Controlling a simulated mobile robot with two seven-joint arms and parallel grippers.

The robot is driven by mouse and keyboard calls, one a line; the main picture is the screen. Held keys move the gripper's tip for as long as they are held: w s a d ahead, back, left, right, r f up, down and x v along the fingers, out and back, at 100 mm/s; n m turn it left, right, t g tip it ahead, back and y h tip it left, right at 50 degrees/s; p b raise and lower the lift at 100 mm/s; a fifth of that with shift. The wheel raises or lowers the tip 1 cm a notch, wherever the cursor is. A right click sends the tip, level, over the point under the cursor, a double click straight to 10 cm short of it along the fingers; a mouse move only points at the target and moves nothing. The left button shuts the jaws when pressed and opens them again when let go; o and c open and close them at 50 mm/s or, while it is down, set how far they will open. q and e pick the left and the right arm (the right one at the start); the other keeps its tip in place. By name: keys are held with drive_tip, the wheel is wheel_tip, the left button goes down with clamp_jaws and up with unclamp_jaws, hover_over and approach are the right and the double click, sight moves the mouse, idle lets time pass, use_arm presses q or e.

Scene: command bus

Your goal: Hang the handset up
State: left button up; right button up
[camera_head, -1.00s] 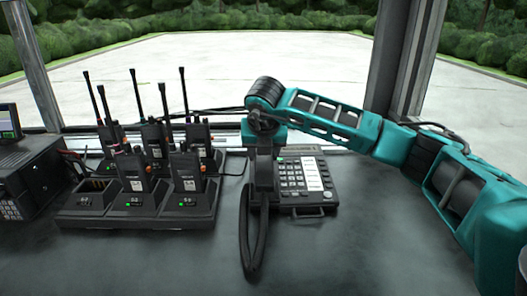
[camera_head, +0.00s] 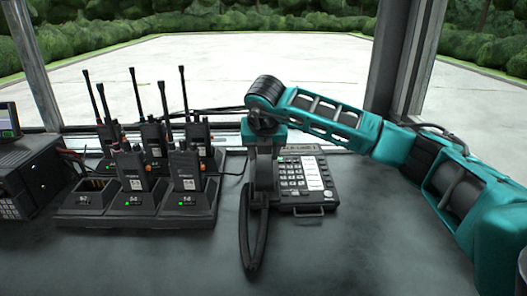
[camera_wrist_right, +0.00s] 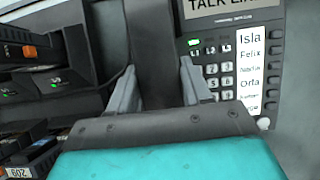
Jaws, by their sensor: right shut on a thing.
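The desk phone (camera_head: 318,190) lies on the dark desk near the middle of the head view, with its keypad and name list facing up. My right gripper (camera_head: 263,190) is at the phone's left side, pointing down, and is shut on the black handset (camera_head: 245,235). In the right wrist view the handset (camera_wrist_right: 153,45) is a dark bar between the two grey fingers (camera_wrist_right: 157,88), left of the phone's keypad (camera_wrist_right: 215,75). My gripper hides the phone's left part in the head view, so I cannot tell whether the handset touches the cradle. My left gripper is not in view.
Several radios stand in a charger rack (camera_head: 140,220) left of the phone; its front left slot (camera_head: 92,185) is empty. A black console (camera_head: 25,180) stands at the far left. The desk front and right of the phone are clear. A window post (camera_head: 405,60) rises behind my right arm.

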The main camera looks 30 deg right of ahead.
drive_tip(key=o, duration=1.3)
drive_tip(key=p+v, duration=0.2)
drive_tip(key=v, duration=1.1)
drive_tip(key=shift+s, duration=0.1)
